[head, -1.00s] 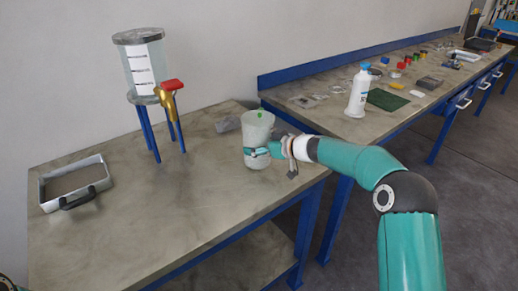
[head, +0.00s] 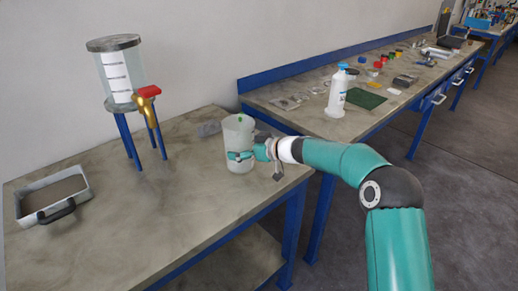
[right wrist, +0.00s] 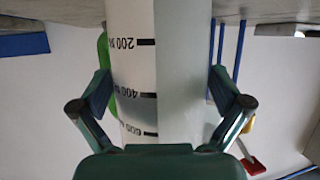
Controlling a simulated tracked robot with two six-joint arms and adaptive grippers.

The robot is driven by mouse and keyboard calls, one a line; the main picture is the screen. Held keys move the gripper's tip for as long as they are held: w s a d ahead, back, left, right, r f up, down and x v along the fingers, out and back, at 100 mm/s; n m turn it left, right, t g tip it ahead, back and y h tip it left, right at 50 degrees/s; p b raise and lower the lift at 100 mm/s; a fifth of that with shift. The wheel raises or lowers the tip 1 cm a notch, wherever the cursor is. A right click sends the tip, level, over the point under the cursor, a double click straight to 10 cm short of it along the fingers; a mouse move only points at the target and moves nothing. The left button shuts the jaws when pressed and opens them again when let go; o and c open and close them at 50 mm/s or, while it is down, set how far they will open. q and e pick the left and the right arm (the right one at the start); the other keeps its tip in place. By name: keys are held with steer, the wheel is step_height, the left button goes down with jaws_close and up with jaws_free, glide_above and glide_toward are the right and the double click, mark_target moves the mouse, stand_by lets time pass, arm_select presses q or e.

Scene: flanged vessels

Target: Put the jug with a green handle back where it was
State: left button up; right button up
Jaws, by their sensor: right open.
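The jug (head: 238,150), pale and translucent with a green handle, stands upright on the near table beside its right edge. In the right wrist view the jug (right wrist: 160,75) fills the middle, with dark volume marks, and part of its green handle (right wrist: 103,48) shows at its left side. My right gripper (head: 241,156) is at the jug's lower half. In the right wrist view its fingers (right wrist: 159,88) are open, one on each side of the jug. Whether either finger touches the wall is hard to tell. My left gripper is out of view.
A clear flanged vessel (head: 121,75) on blue legs, with a red-handled brass valve (head: 147,100), stands at the back. A grey tray (head: 53,195) lies left. The middle of the table (head: 150,215) is clear.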

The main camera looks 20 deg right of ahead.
steer(key=v, duration=1.1)
